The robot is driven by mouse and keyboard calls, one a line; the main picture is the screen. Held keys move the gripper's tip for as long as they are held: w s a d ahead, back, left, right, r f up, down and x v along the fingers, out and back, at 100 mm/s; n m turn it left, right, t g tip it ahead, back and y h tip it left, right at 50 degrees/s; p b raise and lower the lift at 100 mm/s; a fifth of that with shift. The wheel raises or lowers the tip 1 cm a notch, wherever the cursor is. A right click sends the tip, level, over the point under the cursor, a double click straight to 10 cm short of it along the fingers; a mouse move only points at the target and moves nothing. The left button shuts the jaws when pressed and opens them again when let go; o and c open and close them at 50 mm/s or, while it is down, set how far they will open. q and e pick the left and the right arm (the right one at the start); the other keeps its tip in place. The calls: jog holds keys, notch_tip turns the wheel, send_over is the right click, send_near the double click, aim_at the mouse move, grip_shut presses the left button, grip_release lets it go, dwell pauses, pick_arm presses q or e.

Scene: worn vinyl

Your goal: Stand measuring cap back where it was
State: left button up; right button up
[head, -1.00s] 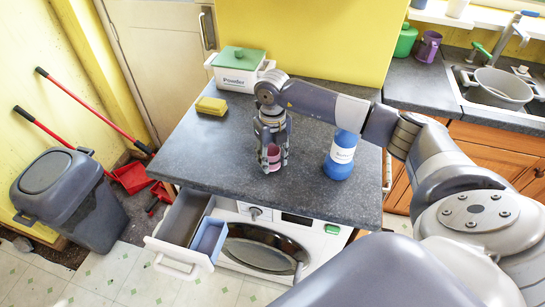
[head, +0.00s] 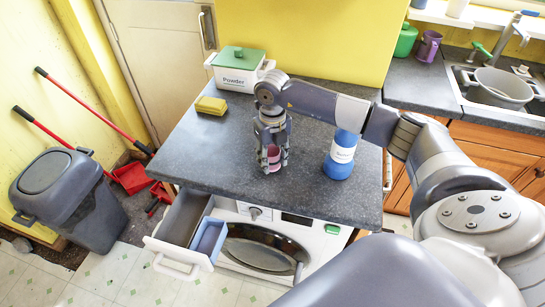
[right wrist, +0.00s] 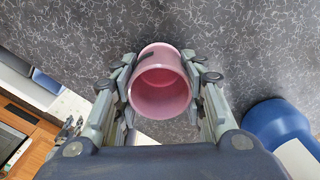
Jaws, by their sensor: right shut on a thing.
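The pink measuring cap (head: 273,157) is between the fingers of my right gripper (head: 272,160), at the dark grey worktop near its front edge. In the right wrist view the cap (right wrist: 160,82) shows its open mouth towards the camera, and the fingers of the gripper (right wrist: 162,80) press on it from both sides. I cannot tell whether its base touches the worktop. A blue bottle (head: 340,157) with a white label stands to the right of the cap, and it also shows in the right wrist view (right wrist: 278,124).
A white powder box (head: 236,80) with a green lid and a yellow sponge (head: 211,105) are at the back left of the worktop (head: 215,150). Below, the washing machine's detergent drawer (head: 183,222) is pulled out. The worktop left of the cap is clear.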

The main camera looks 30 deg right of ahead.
jog(key=shift+f+b, duration=0.35)
jog(key=shift+f, duration=0.15)
dwell(0.5)
jog(key=o, duration=1.1)
jog(key=shift+o, duration=0.2)
jog(key=shift+r, duration=0.1)
jog(key=shift+r+p, duration=2.5)
jog(key=shift+r, duration=1.45)
